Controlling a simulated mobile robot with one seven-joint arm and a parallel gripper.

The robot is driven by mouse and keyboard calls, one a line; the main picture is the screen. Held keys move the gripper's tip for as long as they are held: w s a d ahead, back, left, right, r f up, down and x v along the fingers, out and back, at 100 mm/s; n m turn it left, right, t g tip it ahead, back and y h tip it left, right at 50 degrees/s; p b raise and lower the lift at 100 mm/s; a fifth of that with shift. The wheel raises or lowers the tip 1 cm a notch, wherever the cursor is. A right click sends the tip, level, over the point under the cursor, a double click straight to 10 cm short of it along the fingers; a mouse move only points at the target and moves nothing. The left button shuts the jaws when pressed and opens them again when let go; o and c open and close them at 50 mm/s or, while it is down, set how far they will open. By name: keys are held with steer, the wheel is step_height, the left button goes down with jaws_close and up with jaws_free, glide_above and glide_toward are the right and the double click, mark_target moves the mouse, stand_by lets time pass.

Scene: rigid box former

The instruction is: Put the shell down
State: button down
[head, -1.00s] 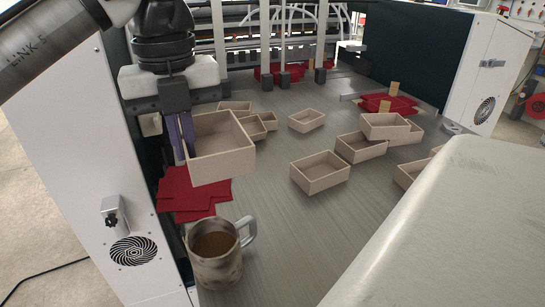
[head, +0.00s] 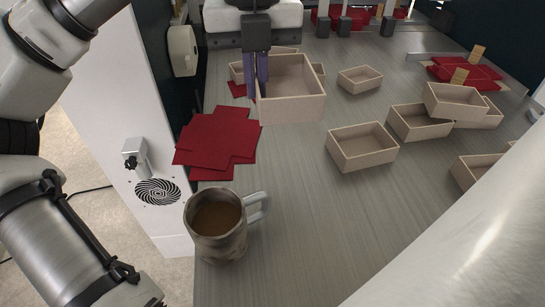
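The shell (head: 297,108) is a pale, open-topped cardboard box. My gripper (head: 260,86) has its dark purple fingers at the shell's left wall and looks shut on it. The shell is upright with its opening facing up, behind and right of a pile of red sheets (head: 222,140). I cannot tell whether its bottom touches the grey table (head: 300,205) or hangs a little above it. It partly hides smaller boxes behind it.
A mug of brown drink (head: 218,245) stands at the table's front left. Similar open boxes lie to the right, including one close by (head: 365,157), a smaller one (head: 360,80) and a stacked group (head: 420,124). The front middle of the table is clear.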

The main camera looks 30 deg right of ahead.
mark_target(260, 175)
step_height(260, 175, down, 17)
steer(key=shift+r+b, duration=0.15)
steer(key=shift+b, duration=0.3)
steer(key=c, duration=2.1)
jaws_free()
steer(key=shift+f, duration=0.2)
steer(key=o, duration=0.4)
steer(key=shift+r, duration=0.1)
step_height(260, 175, up, 12)
steer(key=shift+r, duration=0.1)
